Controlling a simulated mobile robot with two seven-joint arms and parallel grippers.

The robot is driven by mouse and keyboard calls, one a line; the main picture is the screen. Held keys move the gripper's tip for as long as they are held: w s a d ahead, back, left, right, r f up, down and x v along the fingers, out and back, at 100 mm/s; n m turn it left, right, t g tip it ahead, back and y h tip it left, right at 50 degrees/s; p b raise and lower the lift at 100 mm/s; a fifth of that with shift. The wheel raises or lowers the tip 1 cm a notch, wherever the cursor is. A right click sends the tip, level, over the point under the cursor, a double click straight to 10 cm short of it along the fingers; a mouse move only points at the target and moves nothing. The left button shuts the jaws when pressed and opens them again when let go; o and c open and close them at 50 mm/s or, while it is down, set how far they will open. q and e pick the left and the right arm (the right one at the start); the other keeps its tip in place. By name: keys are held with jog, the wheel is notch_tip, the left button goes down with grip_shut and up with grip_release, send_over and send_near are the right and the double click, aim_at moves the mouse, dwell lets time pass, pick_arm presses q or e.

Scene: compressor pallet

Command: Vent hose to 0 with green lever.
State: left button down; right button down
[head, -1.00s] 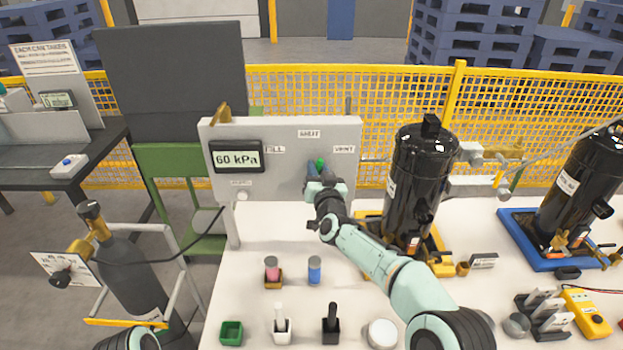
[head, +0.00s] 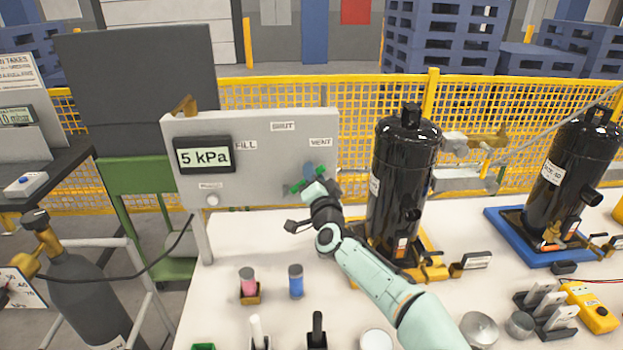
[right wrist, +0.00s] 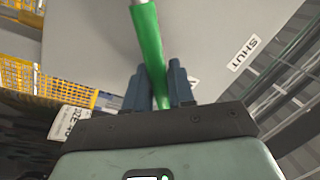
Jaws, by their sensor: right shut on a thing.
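The green lever (head: 294,188) is on the grey panel (head: 250,170), below the SHUT and VENT labels. It is slanted and partly covered by my right gripper (head: 316,181). That gripper is shut on the lever; in the right wrist view the green lever (right wrist: 148,42) runs between the two blue-grey fingers (right wrist: 160,88). The panel's display (head: 204,156) reads 5 kPa. The VENT label (head: 320,142) is just above the gripper, and the SHUT label (head: 283,126) is higher and to the left. My left gripper is not in view.
A black compressor (head: 397,165) stands close right of my right forearm. Pink (head: 248,281) and blue (head: 296,279) cylinders stand on the white table in front of the panel. A grey gas bottle (head: 85,300) is at the left.

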dwell(0.4)
jog(key=c, duration=1.1)
grip_release()
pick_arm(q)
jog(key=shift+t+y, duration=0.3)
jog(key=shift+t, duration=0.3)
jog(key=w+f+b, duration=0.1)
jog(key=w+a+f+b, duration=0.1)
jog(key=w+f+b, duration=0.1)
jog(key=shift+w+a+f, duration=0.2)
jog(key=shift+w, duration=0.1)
pick_arm(e)
jog(key=s+d+f, duration=0.1)
jog(key=s+f, duration=0.1)
jog(key=s, duration=1.1)
jog(key=shift+d, duration=0.4)
